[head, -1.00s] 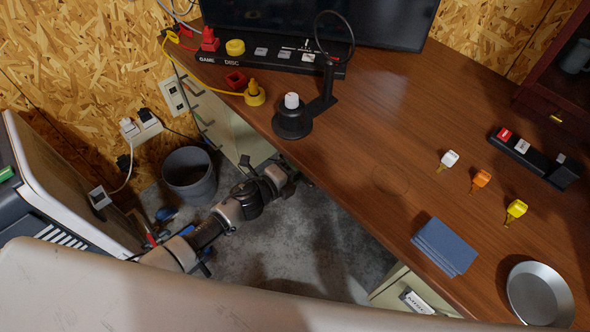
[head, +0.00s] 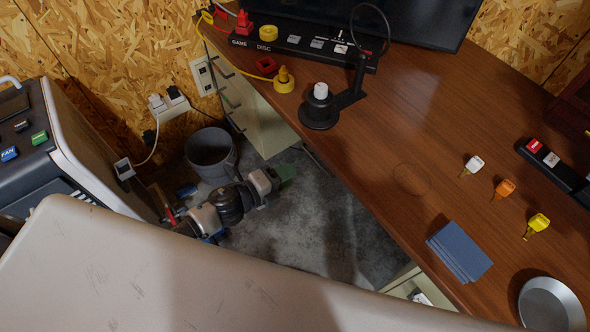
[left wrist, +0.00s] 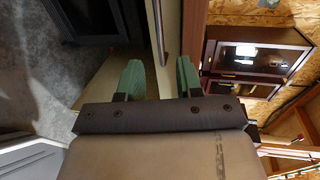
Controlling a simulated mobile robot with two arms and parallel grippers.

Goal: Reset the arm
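My left arm (head: 228,205) comes in from the lower left in the head view, below and beside the desk, over the grey floor. Its left gripper (head: 286,173) points right, with green fingers, in front of the desk's drawers and clear of the desktop. In the left wrist view the two green fingers of the left gripper (left wrist: 160,78) stand well apart with nothing held between them. My right gripper is in neither view.
The wooden desk (head: 370,150) holds a black stand (head: 319,108), blue cards (head: 459,251), small coloured pieces and a metal dish (head: 551,304). A grey bin (head: 211,155) stands close behind the arm. A machine (head: 40,140) is at left. Bare floor (head: 325,220) lies right of the gripper.

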